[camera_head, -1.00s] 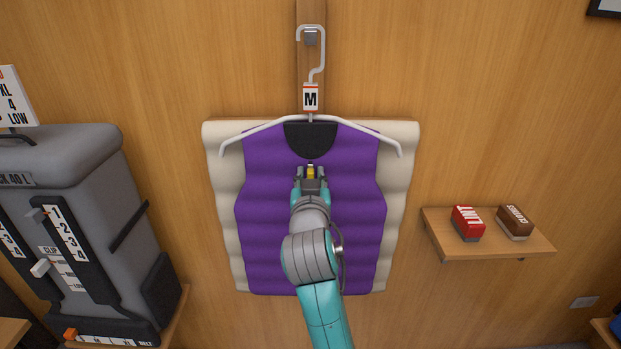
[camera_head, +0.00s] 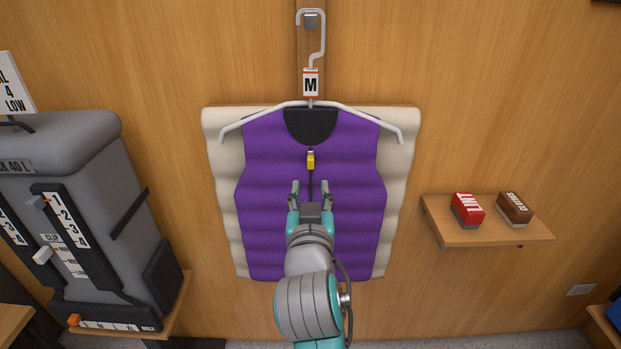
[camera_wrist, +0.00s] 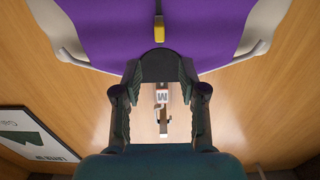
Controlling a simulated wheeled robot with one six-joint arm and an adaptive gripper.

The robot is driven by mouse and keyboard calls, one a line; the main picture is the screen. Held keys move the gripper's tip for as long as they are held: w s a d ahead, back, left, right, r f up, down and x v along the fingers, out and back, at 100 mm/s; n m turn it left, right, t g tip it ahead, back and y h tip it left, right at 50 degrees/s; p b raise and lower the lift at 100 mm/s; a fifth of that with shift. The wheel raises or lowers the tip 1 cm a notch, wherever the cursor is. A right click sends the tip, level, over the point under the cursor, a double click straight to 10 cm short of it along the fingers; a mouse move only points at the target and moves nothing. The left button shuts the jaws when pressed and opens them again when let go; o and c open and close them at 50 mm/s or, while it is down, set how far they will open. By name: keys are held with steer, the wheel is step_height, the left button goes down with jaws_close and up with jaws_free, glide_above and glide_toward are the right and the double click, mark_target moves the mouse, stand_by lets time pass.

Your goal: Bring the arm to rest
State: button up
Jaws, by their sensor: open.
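My gripper (camera_head: 311,194) is open and empty in the head view, in front of the purple vest (camera_head: 270,215), below its yellow zipper pull (camera_head: 311,161). The vest hangs on a white hanger (camera_head: 365,123) with an M tag (camera_head: 311,84), on a wall hook. The zipper pull sits near the top of the zip, just under the black collar. In the wrist view, my spread fingers (camera_wrist: 160,97) frame the M tag (camera_wrist: 161,97), and nothing is between them. The zipper pull (camera_wrist: 159,30) shows above them there, apart from the fingers.
A grey backpack (camera_head: 75,200) with numbered strips stands on a shelf at the left. A small wooden shelf (camera_head: 490,235) at the right holds a red LINT box (camera_head: 467,209) and a brown CLOTHES box (camera_head: 515,208). The wooden wall between vest and shelves is bare.

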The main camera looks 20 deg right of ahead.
steer(key=shift+v, duration=0.9)
steer(key=s+d+f+n+g+y, duration=0.1)
steer(key=s+f+n+y, duration=0.2)
steer(key=s+f, duration=0.7)
steer(key=s+d+f+n+y, duration=0.15)
steer(key=s+f, duration=0.45)
steer(key=f, duration=0.8)
steer(key=s+f, duration=0.2)
steer(key=s, duration=1.1)
steer(key=s+d+f+g+y, duration=0.1)
steer(key=s, duration=1.2)
steer(key=shift+s+f+m, duration=0.3)
steer(key=shift+f+m, duration=0.1)
steer(key=shift+m, duration=0.05)
